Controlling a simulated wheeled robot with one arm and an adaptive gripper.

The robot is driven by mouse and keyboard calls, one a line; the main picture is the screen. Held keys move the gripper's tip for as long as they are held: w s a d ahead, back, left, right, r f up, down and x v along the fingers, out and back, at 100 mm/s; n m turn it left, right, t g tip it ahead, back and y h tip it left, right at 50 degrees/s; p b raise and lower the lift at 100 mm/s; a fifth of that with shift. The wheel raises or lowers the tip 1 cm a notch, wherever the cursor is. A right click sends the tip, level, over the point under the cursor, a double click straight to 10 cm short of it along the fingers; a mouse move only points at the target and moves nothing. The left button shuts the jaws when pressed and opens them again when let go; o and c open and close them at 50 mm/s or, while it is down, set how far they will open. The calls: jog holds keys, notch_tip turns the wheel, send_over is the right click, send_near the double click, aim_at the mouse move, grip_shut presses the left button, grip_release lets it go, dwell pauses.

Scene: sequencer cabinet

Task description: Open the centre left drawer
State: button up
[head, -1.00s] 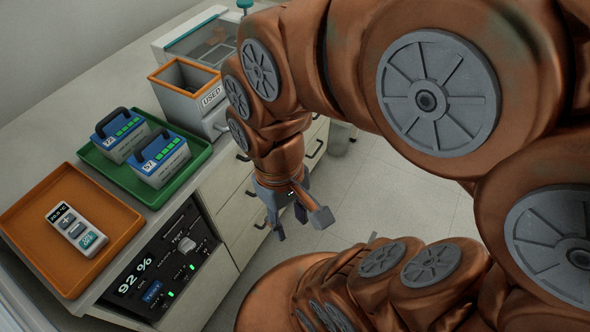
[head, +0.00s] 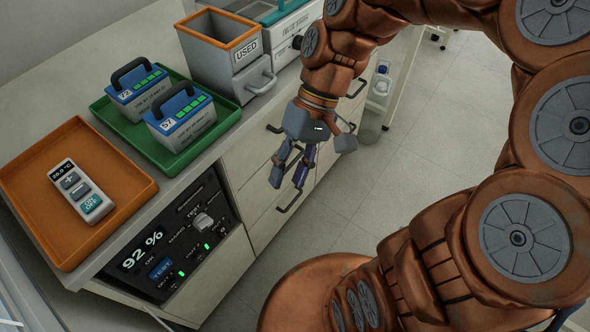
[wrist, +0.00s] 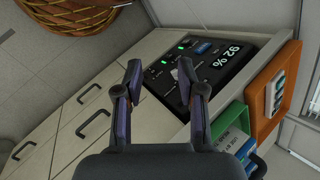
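The pale cabinet has drawer fronts with black bar handles, all looking shut. In the wrist view, one drawer handle (wrist: 94,124) lies left of my fingers, another handle (wrist: 89,93) lies lower on the cabinet, and a third handle (wrist: 22,150) is further left. I cannot tell for certain which is the centre left drawer. In the head view, my gripper (head: 288,180) points down in front of the drawer fronts, with a black handle (head: 290,204) just below its fingertips. My gripper, also in the wrist view (wrist: 158,76), is open and empty, its two fingers apart.
Right of the drawers in the wrist view is a black control panel (wrist: 222,62) reading 92 %. On the counter are an orange tray (head: 30,190), a green tray (head: 178,165) with two cartridges, and a USED bin (head: 213,50).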

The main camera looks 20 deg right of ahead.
jog(key=w+f+y+b, duration=0.4)
jog(key=w+f+b, duration=0.2)
jog(key=w+f, duration=0.15)
jog(key=m+t+y+b, duration=0.5)
jog(key=t+y+b, duration=0.15)
jog(key=b, duration=0.85)
send_near(295, 160)
jog(key=a+f, duration=0.2)
jog(key=shift+y, duration=0.25)
jog(key=shift+r+b+x, duration=0.15)
jog(key=shift+b+x, duration=0.15)
jog(key=shift+x, duration=1.75)
jog(key=shift+r+b+x, duration=0.15)
jog(key=shift+b+x, duration=0.1)
jog(key=shift+x, duration=1.75)
jog(key=shift+w, duration=0.1)
jog(key=shift+c, duration=0.2)
grip_shut()
